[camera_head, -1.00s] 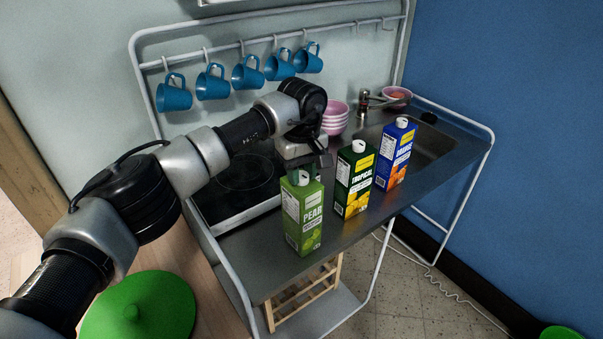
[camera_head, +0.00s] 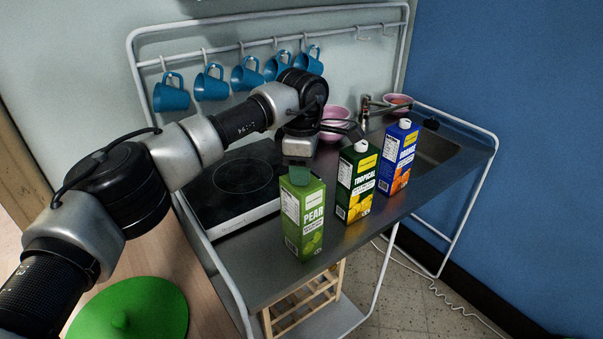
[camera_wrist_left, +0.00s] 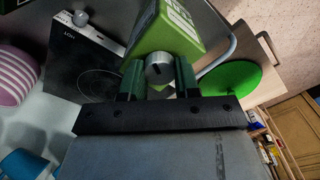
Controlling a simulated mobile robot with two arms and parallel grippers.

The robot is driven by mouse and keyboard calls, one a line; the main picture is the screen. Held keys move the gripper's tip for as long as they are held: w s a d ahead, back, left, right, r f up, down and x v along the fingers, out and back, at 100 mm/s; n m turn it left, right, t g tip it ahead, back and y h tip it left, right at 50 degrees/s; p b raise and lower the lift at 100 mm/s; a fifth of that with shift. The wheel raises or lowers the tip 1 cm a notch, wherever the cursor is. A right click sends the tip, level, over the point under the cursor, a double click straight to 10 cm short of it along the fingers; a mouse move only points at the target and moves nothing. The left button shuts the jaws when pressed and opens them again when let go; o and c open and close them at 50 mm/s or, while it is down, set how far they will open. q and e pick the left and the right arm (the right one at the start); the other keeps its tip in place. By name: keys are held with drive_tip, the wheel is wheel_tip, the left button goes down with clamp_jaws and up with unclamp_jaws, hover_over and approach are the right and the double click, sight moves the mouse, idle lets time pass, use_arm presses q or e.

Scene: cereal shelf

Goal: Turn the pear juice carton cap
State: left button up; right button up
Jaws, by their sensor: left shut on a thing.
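The green pear juice carton (camera_head: 303,222) stands upright near the front edge of the metal counter. My left gripper (camera_head: 299,174) is directly above it, pointing down, and hides its cap in the head view. In the left wrist view the carton (camera_wrist_left: 178,28) is at the top, with its grey round cap (camera_wrist_left: 159,70) between the two green fingers of my left gripper (camera_wrist_left: 159,78). The fingers are shut on the cap. My right gripper is not in view.
A tropical juice carton (camera_head: 356,183) and an orange juice carton (camera_head: 398,157) stand close to the right. A black hob (camera_head: 240,178) lies to the left, pink bowls (camera_head: 333,127) behind. Blue mugs (camera_head: 209,84) hang from the rail. A green lid-like object (camera_head: 130,312) is lower left.

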use_arm(q)
drive_tip(key=n+b, duration=0.1)
drive_tip(key=n, duration=0.5)
drive_tip(key=n+b, duration=0.2)
drive_tip(key=n, duration=0.4)
drive_tip(key=shift+n, duration=0.4)
drive_tip(key=n+b, duration=0.1)
drive_tip(key=n, duration=0.5)
drive_tip(key=n+b, duration=0.1)
drive_tip(key=n, duration=0.4)
drive_tip(key=shift+n, duration=0.4)
drive_tip(key=o, duration=0.9)
drive_tip(key=shift+o, duration=0.2)
